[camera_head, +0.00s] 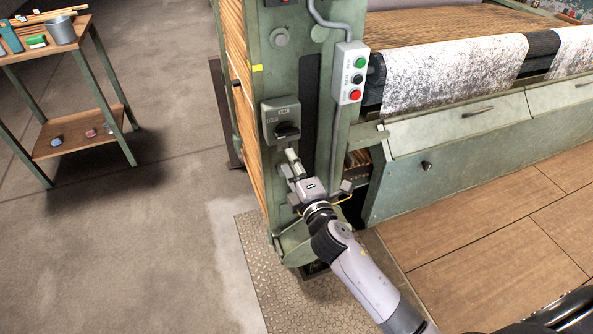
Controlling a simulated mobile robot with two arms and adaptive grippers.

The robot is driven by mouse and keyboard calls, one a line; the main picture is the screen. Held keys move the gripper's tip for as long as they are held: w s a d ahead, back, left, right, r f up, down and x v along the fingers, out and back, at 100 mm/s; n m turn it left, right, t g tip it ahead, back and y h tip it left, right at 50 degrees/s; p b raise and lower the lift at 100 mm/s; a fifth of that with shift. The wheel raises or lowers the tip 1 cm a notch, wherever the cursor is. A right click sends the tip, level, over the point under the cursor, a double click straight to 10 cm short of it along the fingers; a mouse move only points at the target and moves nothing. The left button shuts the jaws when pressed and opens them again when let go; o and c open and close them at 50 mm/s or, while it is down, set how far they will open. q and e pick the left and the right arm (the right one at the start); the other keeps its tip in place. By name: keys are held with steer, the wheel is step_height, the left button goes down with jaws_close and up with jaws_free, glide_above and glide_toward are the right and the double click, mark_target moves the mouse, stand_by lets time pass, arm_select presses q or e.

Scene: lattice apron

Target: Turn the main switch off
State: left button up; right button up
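The main switch (270,128) is a grey-green box on the green machine post, marked OFF at the left and ON at the top. Its black rotary knob (287,131) is in front; I cannot tell clearly which mark it points to. My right gripper (290,161) is just below the knob, its fingers reaching up toward it. A small gap seems to lie between fingertips and knob, but contact is hard to judge. Nothing shows in its fingers, and their opening is unclear from this angle. My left gripper is not in view.
A control box (350,73) with green, black and red buttons hangs right of the switch. A trolley (78,139) stands at the left, with open floor (170,200) between.

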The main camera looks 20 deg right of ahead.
steer(key=shift+s, duration=1.45)
